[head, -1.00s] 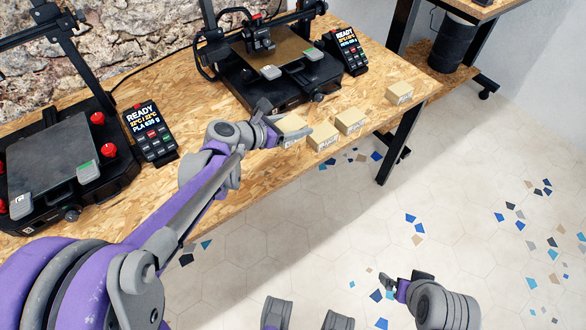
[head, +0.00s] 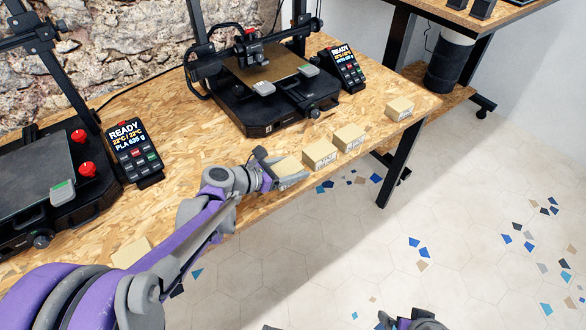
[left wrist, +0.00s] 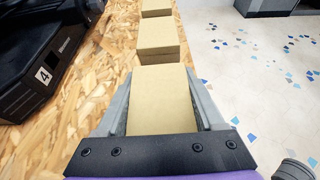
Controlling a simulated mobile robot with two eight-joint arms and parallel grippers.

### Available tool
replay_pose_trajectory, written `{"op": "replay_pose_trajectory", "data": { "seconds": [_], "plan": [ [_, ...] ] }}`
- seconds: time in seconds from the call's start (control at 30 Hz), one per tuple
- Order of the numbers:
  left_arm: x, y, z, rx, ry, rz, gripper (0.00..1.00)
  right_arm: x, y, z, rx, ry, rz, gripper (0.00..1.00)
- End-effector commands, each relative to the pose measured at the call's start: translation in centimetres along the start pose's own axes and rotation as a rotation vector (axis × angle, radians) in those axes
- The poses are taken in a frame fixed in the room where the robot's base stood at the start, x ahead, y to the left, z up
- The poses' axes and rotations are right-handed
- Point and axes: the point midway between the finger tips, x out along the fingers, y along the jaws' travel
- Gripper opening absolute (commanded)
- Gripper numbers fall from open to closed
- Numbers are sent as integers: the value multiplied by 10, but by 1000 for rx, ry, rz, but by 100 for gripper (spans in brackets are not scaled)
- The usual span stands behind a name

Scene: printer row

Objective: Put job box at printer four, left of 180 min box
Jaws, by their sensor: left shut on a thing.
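My left gripper (head: 283,173) is shut on a small tan job box (head: 286,166), which fills the space between the fingers in the left wrist view (left wrist: 161,100). The held box is at the left end of a row, close beside another tan box (head: 319,153). I cannot tell whether they touch, or whether the held box rests on the table. Further right are a box (head: 349,137) and, after a gap, another (head: 399,108). Their labels are too small to read. Printer four (left wrist: 40,70), with its "4" tag, is behind the row. My right gripper (head: 412,322) is cut off at the bottom edge.
The wooden table (head: 200,145) has a front edge just before the row. Printer four's control unit (head: 344,68) stands at its right. Another printer (head: 45,175) and its control unit (head: 135,150) are at left. A tan box (head: 131,253) lies near my left arm.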

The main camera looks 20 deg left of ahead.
Motion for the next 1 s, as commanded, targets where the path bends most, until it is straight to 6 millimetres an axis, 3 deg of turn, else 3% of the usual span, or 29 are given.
{"op": "replay_pose_trajectory", "data": {
  "seconds": [0.33,0.37,0.5,0.83,1.0],
  "plan": [
    [2,0,-4,0,0,0,6,3,0,1,0,-1,0,100],
    [2,0,-3,0,0,0,73,2,0,1,0,-1,0,100],
    [1,0,-3,0,0,0,98,2,0,0,0,-1,0,100],
    [-1,0,2,0,0,0,100,-2,0,-1,0,1,0,100],
    [-28,1,2,-1,0,4,100,-8,0,-2,0,3,0,100]
  ]
}}
